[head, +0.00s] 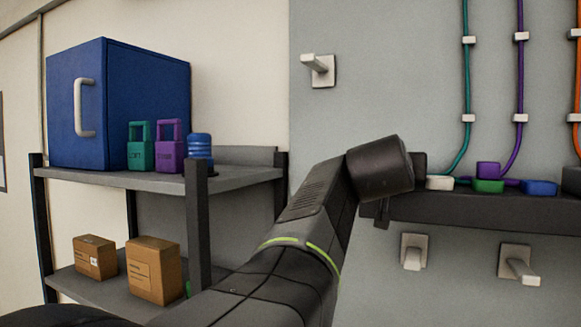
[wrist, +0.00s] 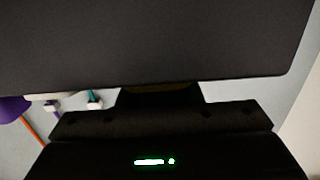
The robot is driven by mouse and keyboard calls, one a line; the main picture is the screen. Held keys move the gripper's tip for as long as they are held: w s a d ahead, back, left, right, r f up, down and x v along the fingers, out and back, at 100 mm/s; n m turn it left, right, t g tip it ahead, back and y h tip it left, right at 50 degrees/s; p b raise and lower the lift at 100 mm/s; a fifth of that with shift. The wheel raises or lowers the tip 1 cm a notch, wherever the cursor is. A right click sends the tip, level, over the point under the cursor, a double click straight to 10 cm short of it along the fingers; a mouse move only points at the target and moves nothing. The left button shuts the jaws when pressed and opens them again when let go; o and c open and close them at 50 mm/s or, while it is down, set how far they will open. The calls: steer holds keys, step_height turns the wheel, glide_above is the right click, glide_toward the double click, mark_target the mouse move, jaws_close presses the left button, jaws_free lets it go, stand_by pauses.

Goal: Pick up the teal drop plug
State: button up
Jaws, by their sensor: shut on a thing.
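A teal cable (head: 466,90) runs down the grey wall and bends left towards the dark ledge (head: 480,210), its lower end close to my wrist. I see no plug clearly at its end. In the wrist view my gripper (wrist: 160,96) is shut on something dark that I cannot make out. A broad dark slab (wrist: 150,40) fills the top of that view. A bit of teal shows at the left.
White, green (head: 488,187), purple (head: 488,169) and blue (head: 539,188) blocks lie on the ledge. Purple (head: 520,80) and orange cables hang right. Pegs (head: 318,68) stick out of the wall. The left shelf holds a blue cabinet (head: 150,100), with cartons (head: 153,270) below.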

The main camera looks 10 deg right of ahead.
step_height(320, 180, up, 10)
stand_by(0.6)
steer(key=shift+r+p, duration=0.95)
steer(key=shift+p, duration=0.05)
steer(key=shift+s+d+p, duration=0.3)
steer(key=shift+s+d, duration=2.65)
steer(key=shift+d, duration=1.8)
steer(key=shift+s+d+p, duration=0.25)
steer(key=shift+s+d, duration=2.65)
steer(key=shift+d, duration=1.9)
steer(key=shift+s+d+p, duration=0.3)
steer(key=shift+s+d, duration=2.65)
steer(key=shift+d, duration=1.8)
